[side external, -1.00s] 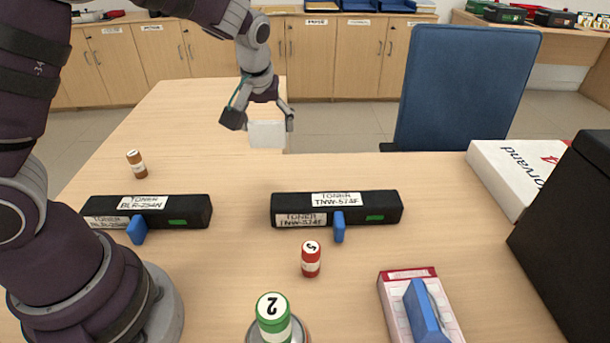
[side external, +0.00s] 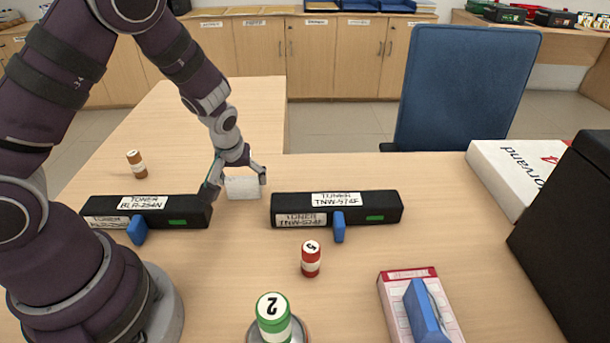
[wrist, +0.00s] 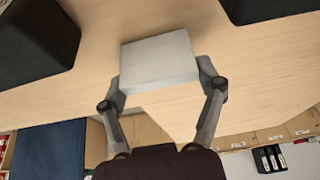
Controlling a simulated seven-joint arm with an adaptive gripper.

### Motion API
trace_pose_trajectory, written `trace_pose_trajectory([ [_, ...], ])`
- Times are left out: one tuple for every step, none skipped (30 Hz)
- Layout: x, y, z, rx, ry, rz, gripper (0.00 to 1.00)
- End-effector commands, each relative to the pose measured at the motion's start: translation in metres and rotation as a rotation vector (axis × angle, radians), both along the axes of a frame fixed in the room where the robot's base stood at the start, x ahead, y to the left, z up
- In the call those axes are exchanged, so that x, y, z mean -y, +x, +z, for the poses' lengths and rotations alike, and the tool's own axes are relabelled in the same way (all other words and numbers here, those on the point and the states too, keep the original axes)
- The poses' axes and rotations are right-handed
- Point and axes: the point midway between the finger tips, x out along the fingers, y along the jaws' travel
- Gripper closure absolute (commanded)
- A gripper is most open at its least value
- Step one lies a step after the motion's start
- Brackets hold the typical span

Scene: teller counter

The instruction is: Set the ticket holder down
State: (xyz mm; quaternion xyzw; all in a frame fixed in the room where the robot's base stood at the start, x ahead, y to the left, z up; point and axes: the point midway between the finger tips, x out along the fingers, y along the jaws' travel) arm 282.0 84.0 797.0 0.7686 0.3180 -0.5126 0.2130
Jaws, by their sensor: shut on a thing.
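The ticket holder appears to be the small pale grey-white block (side external: 243,190) between the fingers of my gripper (side external: 236,185). In the wrist view the block (wrist: 160,62) shows its flat face, with a fingertip of my gripper (wrist: 162,85) against each side. My gripper is shut on it. The block is over the wooden counter, in the gap between the two black toner boxes. I cannot tell whether its underside touches the counter.
A black toner box (side external: 165,212) lies left of the block and another (side external: 370,207) right of it. A red bottle (side external: 311,262) and green bottle (side external: 273,320) stand in front. Counter (side external: 240,250) between them is bare.

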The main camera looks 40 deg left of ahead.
Motion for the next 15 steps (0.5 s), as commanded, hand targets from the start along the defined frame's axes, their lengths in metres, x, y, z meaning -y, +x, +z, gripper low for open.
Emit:
trace_pose_trajectory([
  [-0.0001,0.0001,-0.0005,0.0,0.0,0.0,0.68],
  [-0.0001,-0.0001,-0.0013,-0.001,0.001,0.0,0.68],
  [-0.0001,-0.0001,-0.0026,-0.001,0.0,0.0,0.68],
  [-0.0001,-0.0003,-0.0032,-0.002,0.001,0.001,0.3],
  [-0.0002,-0.0001,-0.0029,-0.001,0.0,0.0,0.26],
  [-0.0002,-0.0001,-0.0028,-0.001,0.001,0.0,0.21],
  [-0.0001,0.0,-0.0027,-0.001,0.001,0.0,0.17],
  [-0.0001,0.0,-0.0027,-0.001,0.001,0.0,0.13],
  [-0.0001,0.0,-0.0027,-0.001,0.001,-0.001,0.08],
  [-0.0001,-0.0001,-0.0026,-0.001,0.001,-0.001,0.05],
  [-0.0001,-0.0001,-0.0026,-0.001,0.001,-0.001,0.05],
  [-0.0001,0.0001,-0.0026,-0.001,0.001,-0.001,0.05],
  [-0.0001,0.0,-0.0026,-0.001,0.001,-0.001,0.05],
  [-0.0001,0.0001,-0.0026,-0.001,0.001,-0.001,0.05],
  [-0.0001,0.0001,-0.0026,-0.001,0.001,-0.001,0.05],
])
